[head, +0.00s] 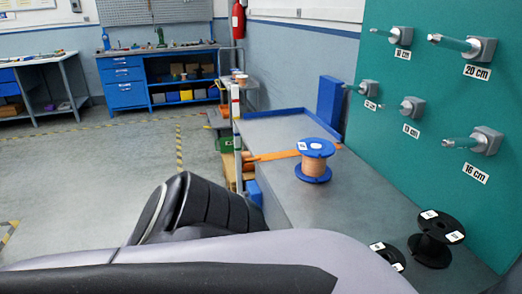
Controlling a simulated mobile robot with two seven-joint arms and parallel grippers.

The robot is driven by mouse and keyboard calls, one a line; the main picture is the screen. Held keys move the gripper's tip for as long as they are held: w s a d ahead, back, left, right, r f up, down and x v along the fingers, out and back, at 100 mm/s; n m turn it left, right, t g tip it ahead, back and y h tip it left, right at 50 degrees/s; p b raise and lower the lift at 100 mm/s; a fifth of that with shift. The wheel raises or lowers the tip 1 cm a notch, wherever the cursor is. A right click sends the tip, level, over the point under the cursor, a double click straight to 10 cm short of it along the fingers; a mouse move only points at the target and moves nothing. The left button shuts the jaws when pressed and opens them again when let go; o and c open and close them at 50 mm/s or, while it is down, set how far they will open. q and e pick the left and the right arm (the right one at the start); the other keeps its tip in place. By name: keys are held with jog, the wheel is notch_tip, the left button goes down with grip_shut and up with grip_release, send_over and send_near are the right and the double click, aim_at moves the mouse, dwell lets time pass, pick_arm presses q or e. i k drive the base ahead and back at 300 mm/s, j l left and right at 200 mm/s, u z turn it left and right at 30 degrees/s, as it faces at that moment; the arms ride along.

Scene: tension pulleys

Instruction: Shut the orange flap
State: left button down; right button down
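The orange flap (274,156) looks like a thin, flat orange strip at the left edge of the grey workbench. It runs right, behind a blue spool (315,165) wound with copper-coloured wire, which hides part of it. From this angle I cannot tell how far the flap is open. Large grey and black arm links of mine fill the bottom of the head view. Neither of my grippers shows, so I cannot see where they are relative to the flap.
The grey workbench (335,200) carries a black spool (435,240) and another dark spool (388,256) at the front. A green panel (400,100) with several labelled pegs stands along the right. A blue upright block (329,100) stands at the back. Open floor lies left.

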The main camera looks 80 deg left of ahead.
aim_at(291, 152)
jog(key=u, duration=2.45)
jog(key=i+j+z, duration=0.4)
jog(key=i+j, duration=0.15)
jog(key=i+j+z, duration=0.15)
jog(key=j, duration=0.3)
jog(key=i+j+z, duration=0.4)
jog(key=j, duration=0.45)
jog(key=i, duration=0.1)
